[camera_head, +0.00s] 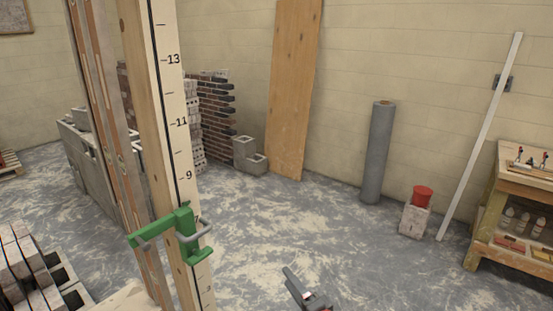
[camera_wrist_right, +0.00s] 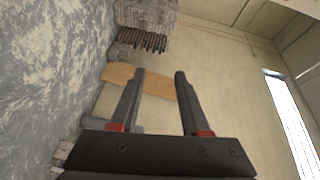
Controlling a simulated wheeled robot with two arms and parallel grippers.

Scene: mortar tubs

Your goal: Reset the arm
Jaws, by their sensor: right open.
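My right gripper (camera_head: 304,293) shows at the bottom edge of the head view, over the dusty floor. In the right wrist view the right gripper (camera_wrist_right: 158,95) has its two dark fingers apart with red parts at their bases. Nothing is between the fingertips; the wall and a leaning board lie behind them. My left gripper is not in the head view.
A tall marked pole (camera_head: 175,120) with a green clamp (camera_head: 180,232) stands at left. Stacked blocks (camera_head: 28,262) lie lower left. A plywood board (camera_head: 295,90), grey roll (camera_head: 378,150), red-topped block (camera_head: 414,220) and workbench (camera_head: 525,187) line the wall. The middle floor is clear.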

